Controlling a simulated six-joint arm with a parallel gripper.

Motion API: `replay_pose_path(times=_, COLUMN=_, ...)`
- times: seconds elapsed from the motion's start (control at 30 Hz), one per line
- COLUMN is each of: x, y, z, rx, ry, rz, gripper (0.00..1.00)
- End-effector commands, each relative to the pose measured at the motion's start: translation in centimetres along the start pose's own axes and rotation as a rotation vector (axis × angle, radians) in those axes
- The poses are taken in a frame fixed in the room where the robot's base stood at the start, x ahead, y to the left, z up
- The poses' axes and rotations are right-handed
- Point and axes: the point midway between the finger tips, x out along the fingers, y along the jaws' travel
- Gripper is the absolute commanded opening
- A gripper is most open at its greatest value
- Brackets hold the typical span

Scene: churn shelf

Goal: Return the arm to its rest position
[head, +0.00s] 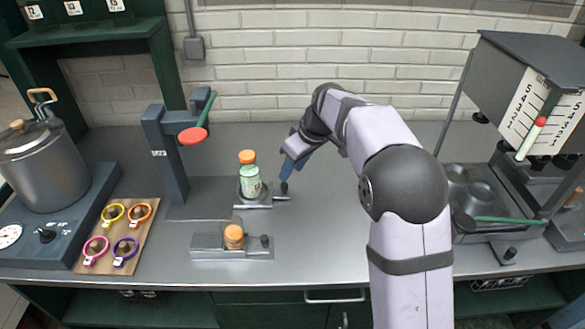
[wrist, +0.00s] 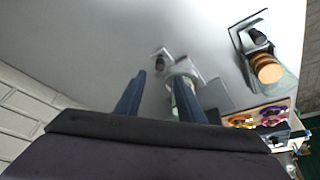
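My gripper (head: 288,168) is above the counter near the middle, just right of a jar, with its blue fingers pointing down. In the wrist view its two fingers (wrist: 160,98) are spread apart with nothing held between them. The pale green jar (head: 251,181) with an orange lid (head: 247,157) stands upright on a small grey holder (head: 256,204), apart from the fingers. In the wrist view the jar (wrist: 184,80) shows partly behind the right finger. My arm reaches up from the front right and bends down toward the counter.
A second holder (head: 206,246) with an orange-topped piece (head: 234,236) sits in front. A post with a red-ended lever (head: 193,136) stands left, beside a board of colored rings (head: 139,216) and a metal pot (head: 46,165). A grey machine (head: 520,90) stands right. Counter behind my gripper is clear.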

Motion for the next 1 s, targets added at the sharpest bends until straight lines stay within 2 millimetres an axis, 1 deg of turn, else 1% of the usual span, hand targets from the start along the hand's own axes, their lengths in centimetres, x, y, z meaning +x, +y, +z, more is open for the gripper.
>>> replay_pose_path(times=0.17, x=0.0, y=0.0, z=0.0, rx=0.001, ry=0.000, rz=0.000, gripper=0.35)
replay_pose_path(times=0.27, x=-0.1, y=-0.1, z=0.6, rx=0.016, ry=-0.008, rz=0.002, gripper=0.35)
replay_pose_path(times=0.37, x=-0.5, y=-0.4, z=1.9, rx=0.054, ry=-0.026, rz=0.006, gripper=0.35)
replay_pose_path(times=0.47, x=-1.0, y=-1.0, z=4.3, rx=0.119, ry=-0.060, rz=0.013, gripper=0.35)
replay_pose_path(times=0.57, x=-1.7, y=-1.9, z=7.7, rx=0.209, ry=-0.104, rz=0.026, gripper=0.35)
replay_pose_path(times=0.6, x=-2.0, y=-2.5, z=9.3, rx=0.249, ry=-0.124, rz=0.032, gripper=0.35)
replay_pose_path(times=0.67, x=-2.5, y=-3.3, z=11.8, rx=0.311, ry=-0.153, rz=0.044, gripper=0.35)
replay_pose_path(times=0.7, x=-2.8, y=-4.0, z=13.5, rx=0.354, ry=-0.174, rz=0.051, gripper=0.35)
replay_pose_path(times=0.77, x=-3.2, y=-5.0, z=16.1, rx=0.416, ry=-0.203, rz=0.065, gripper=0.35)
replay_pose_path(times=0.8, x=-3.5, y=-5.8, z=17.9, rx=0.456, ry=-0.222, rz=0.073, gripper=0.35)
replay_pose_path(times=0.87, x=-3.8, y=-7.0, z=20.5, rx=0.514, ry=-0.250, rz=0.086, gripper=0.35)
replay_pose_path(times=0.9, x=-4.0, y=-7.9, z=22.1, rx=0.548, ry=-0.268, rz=0.095, gripper=0.35)
replay_pose_path(times=1.0, x=-4.4, y=-9.8, z=25.9, rx=0.629, ry=-0.305, rz=0.116, gripper=0.35)
